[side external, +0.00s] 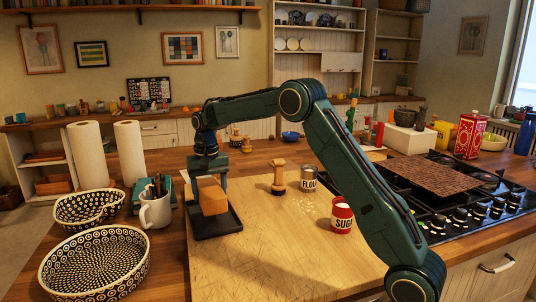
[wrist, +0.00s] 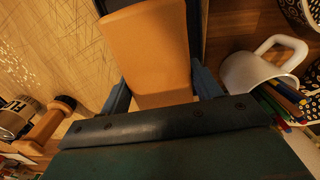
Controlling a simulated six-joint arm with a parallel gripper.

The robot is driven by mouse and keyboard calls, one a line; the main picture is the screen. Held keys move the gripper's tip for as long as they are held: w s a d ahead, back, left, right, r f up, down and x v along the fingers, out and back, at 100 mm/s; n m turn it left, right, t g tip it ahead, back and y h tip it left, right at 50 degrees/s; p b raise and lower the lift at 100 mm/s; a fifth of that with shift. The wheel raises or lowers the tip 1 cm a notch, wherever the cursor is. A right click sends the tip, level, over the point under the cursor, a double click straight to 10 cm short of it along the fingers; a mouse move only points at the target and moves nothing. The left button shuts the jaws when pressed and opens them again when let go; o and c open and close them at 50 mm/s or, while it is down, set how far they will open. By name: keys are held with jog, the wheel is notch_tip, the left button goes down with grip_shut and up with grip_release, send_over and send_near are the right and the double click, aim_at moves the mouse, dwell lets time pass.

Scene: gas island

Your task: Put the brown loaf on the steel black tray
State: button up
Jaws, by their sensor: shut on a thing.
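The brown loaf (side external: 212,200) is a plain orange-brown block in the side external view, over the black tray (side external: 222,229). I cannot tell whether its underside touches the tray. My gripper (side external: 209,183) points down from above and is shut on the loaf. In the wrist view the loaf (wrist: 150,45) fills the upper middle between the two fingers of my gripper (wrist: 163,88). A dark strip of the tray (wrist: 193,18) shows beside the loaf there. The loaf hides much of the tray.
A white mug (side external: 155,210) with pens and two patterned bowls (side external: 95,262) stand left of the tray. A wooden grinder (side external: 278,178), a flour tin (side external: 308,180) and a sugar tin (side external: 342,216) stand to the right. The board's front (side external: 255,265) is clear.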

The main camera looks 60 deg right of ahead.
aim_at(210, 187)
jog(key=shift+f, duration=2.1)
jog(key=shift+f, duration=0.15)
jog(key=o, duration=1.3)
notch_tip(210, 187, up, 12)
jog(key=shift+f, duration=0.1)
jog(key=shift+r, duration=0.25)
